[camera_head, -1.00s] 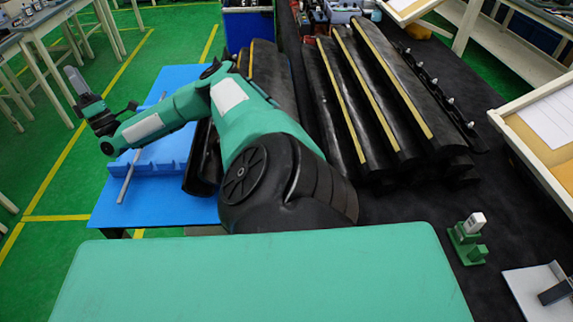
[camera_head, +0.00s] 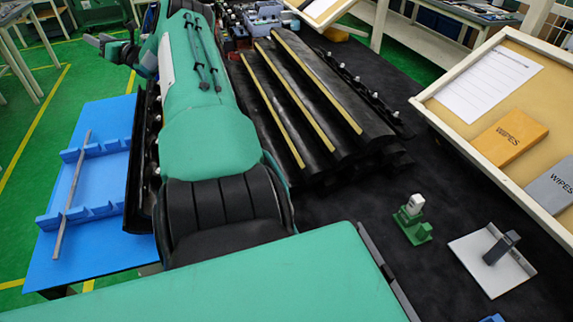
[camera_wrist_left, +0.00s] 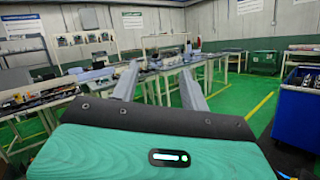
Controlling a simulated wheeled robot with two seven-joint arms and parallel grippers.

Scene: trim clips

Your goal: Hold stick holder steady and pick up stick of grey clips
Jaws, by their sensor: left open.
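My left gripper (camera_head: 93,40) is at the upper left of the head view, beyond the blue table and away from every holder. In the left wrist view its two grey fingers (camera_wrist_left: 158,72) are spread with nothing between them. A thin grey stick (camera_head: 72,190) lies across blue supports (camera_head: 95,210) at the left; I cannot tell if it carries clips. A small green holder (camera_head: 414,228) with a white piece stands on the dark table. A dark grey upright piece (camera_head: 501,247) stands on a white plate (camera_head: 480,270). I cannot tell which is the stick holder. My right gripper is not seen.
Long black trim parts (camera_head: 315,110) with yellow strips lie on the dark table. A framed tray (camera_head: 440,105) at right holds paper and wipes packs. Bins (camera_head: 262,22) stand at the back. The dark table (camera_head: 350,205) is bare around the green holder.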

